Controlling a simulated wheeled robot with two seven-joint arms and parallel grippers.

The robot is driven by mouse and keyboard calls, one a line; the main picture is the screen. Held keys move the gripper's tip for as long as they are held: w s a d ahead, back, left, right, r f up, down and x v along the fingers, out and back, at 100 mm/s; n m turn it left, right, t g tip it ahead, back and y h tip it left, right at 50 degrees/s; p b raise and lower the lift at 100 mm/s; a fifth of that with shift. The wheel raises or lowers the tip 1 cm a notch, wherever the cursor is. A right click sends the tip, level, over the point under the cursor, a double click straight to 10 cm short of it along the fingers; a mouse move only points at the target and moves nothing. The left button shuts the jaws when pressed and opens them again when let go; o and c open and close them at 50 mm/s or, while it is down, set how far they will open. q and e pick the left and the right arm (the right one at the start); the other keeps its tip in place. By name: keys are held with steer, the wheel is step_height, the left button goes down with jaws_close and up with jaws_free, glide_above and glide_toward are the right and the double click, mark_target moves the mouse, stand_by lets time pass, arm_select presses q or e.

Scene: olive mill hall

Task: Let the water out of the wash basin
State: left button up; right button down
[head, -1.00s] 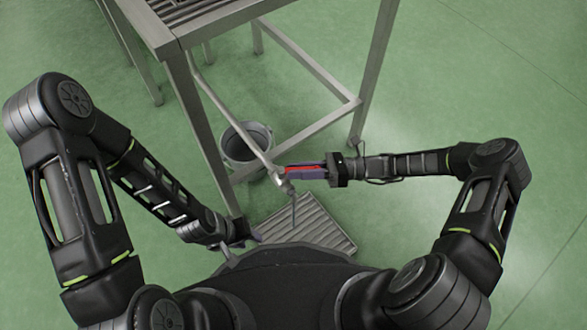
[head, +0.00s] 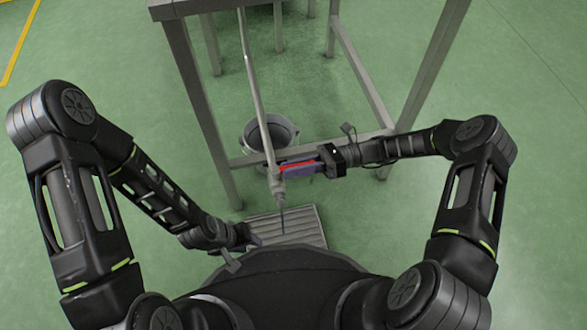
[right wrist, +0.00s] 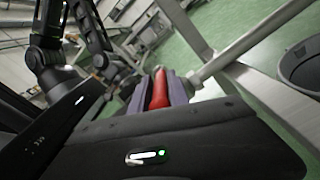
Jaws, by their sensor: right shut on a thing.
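A grey pipe (head: 256,88) slopes down from under the metal stand to a valve fitting (head: 277,186) at its lower end. A red lever (head: 297,164) sits at this fitting. My right gripper (head: 300,168) is shut on the red lever, which also shows between the purple-grey finger pads in the right wrist view (right wrist: 159,92). A thin grey line hangs below the fitting; I cannot tell whether it is a spout or water. My left gripper (head: 245,235) is low, beside the floor grate, and its fingers are too dark to read. The basin's inside is not in view.
A slatted grate (head: 300,232) lies on the floor below the fitting. A grey bucket (head: 252,135) stands behind the pipe. The metal stand's legs (head: 205,115) and low crossbars are close to my right arm. Green floor is open at right.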

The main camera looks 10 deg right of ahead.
steer(key=shift+w, duration=0.2)
steer(key=c, duration=1.3)
jaws_free()
steer(key=shift+c, duration=0.2)
steer(key=shift+s, duration=0.1)
steer(key=shift+d, duration=0.1)
steer(key=d, duration=0.3)
steer(key=w+d, duration=0.1)
steer(key=d, duration=0.1)
steer(key=shift+d+f, duration=0.1)
steer(key=shift+d, duration=0.15)
steer(key=shift+w+d+b, duration=0.1)
steer(key=shift+d+b, duration=0.25)
steer(key=shift+d, duration=0.7)
